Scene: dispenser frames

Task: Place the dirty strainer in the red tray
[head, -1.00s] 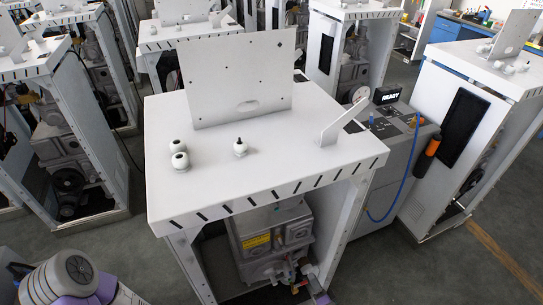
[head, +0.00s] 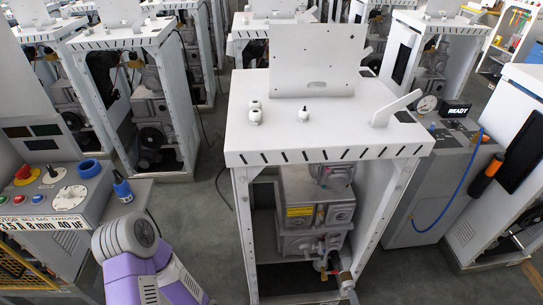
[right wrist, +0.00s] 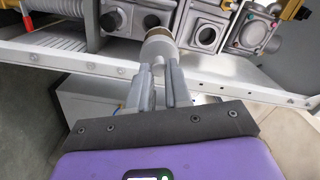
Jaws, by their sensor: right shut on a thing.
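In the right wrist view my right gripper (right wrist: 160,84) is shut on a short grey cylindrical piece with a brownish rim (right wrist: 158,44). It looks like the dirty strainer; its far end is not clear. The gripper is just in front of a metal frame rail, with grey pump parts behind. No red tray is visible.
The grey pump unit (head: 315,208) with a yellow label sits inside the frame. A control panel (head: 55,205) with buttons and a blue ring stands at left. A grey cabinet with a READY display (head: 453,110) stands at right. Grey floor lies between the frames.

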